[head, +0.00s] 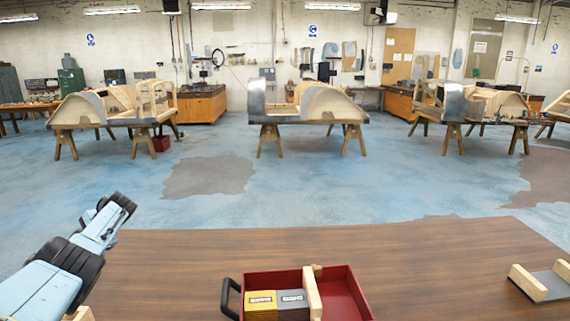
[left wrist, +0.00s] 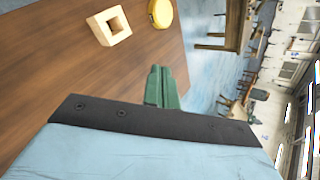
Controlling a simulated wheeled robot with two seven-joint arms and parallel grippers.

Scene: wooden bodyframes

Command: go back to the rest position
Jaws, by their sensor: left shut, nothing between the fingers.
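My left arm (head: 85,250), pale blue with black joints, comes in from the left in the head view and reaches up over the table's left edge. I cannot make out its fingers there. In the left wrist view the green fingers of my left gripper (left wrist: 161,88) are together with nothing between them. They are in the air, near the table's edge in that picture. My right gripper is in neither view.
A brown wooden table (head: 190,255) carries a red tray (head: 345,293) with yellow and grey boxes, and a grey holder (head: 548,284) with wooden strips. The wrist view shows a hollow wooden block (left wrist: 109,26) and a yellow round thing (left wrist: 161,13). Bodyframes (head: 308,103) stand beyond.

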